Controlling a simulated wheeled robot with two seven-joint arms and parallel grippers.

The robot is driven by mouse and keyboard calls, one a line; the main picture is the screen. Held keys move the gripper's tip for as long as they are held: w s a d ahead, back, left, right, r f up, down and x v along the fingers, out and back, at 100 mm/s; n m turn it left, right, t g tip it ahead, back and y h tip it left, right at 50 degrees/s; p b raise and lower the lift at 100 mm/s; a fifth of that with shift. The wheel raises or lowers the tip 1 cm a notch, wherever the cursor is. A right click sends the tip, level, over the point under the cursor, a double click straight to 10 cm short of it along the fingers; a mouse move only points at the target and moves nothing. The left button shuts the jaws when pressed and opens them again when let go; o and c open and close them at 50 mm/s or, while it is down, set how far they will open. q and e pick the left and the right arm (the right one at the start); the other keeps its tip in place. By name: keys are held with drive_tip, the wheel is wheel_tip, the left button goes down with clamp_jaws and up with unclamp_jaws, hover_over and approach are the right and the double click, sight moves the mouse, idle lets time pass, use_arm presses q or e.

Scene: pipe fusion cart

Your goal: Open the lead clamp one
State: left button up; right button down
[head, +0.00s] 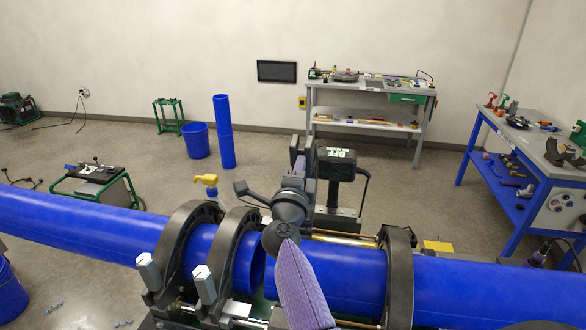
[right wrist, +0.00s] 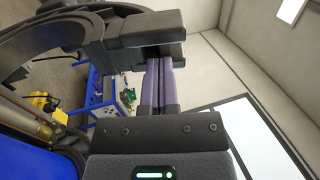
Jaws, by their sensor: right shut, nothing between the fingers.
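Dark clamp rings stand around the blue pipe (head: 90,228): two at left, an outer one (head: 178,240) and an inner one (head: 235,245), and one at right (head: 399,275). No label shows which is lead clamp one. Pale hex knobs (head: 148,272) (head: 204,284) stand at the front of the left pair. My right gripper (head: 288,250) shows as purple fingers above the pipe, right of the inner left ring. In the right wrist view the fingers (right wrist: 158,85) are together, with nothing between them; their tips are beside a dark block (right wrist: 140,30). Contact is unclear. My left gripper is not visible.
A dark unit with an OFF display (head: 337,157) stands behind the pipe, close to the fingers. A grey workbench (head: 370,97) is at the back wall, and a blue bench (head: 470,150) at right. A blue bucket (head: 196,140) stands on open floor at back left.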

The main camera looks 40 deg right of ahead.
drive_tip(key=shift+d+r, duration=0.15)
drive_tip(key=shift+r, duration=0.05)
